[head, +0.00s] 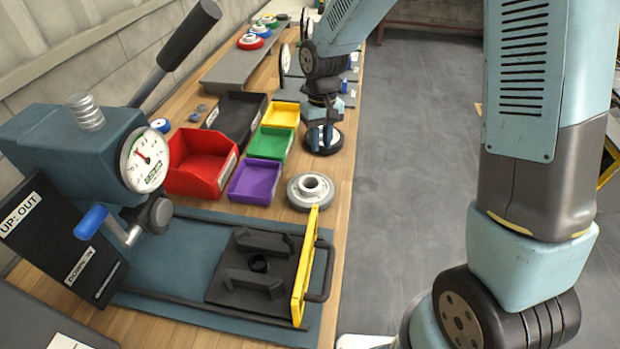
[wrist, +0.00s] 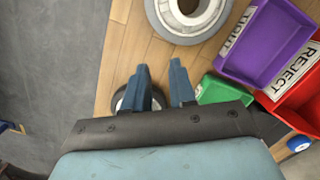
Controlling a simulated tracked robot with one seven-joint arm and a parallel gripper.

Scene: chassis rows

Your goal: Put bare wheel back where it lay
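A pale grey wheel with a raised hub (head: 310,190) lies flat on the wooden bench, in front of my gripper in the head view. It also shows at the top of the wrist view (wrist: 155,18), cut off by the edge. A dark-rimmed wheel (head: 333,145) lies under my gripper near the bench's right edge. In the wrist view it (wrist: 120,98) is partly hidden behind the left finger. My gripper (head: 322,128) points down over it. Its blue fingers (wrist: 163,75) stand apart with nothing visible between them. I cannot tell whether they touch the dark-rimmed wheel.
Red (head: 200,165), purple (head: 255,182), green (head: 270,143), yellow (head: 281,114) and black (head: 235,115) bins stand left of my gripper. A lever press with a gauge (head: 145,160) and a fixture with a yellow bar (head: 304,268) are nearer. Several coloured wheels (head: 251,42) lie farther back.

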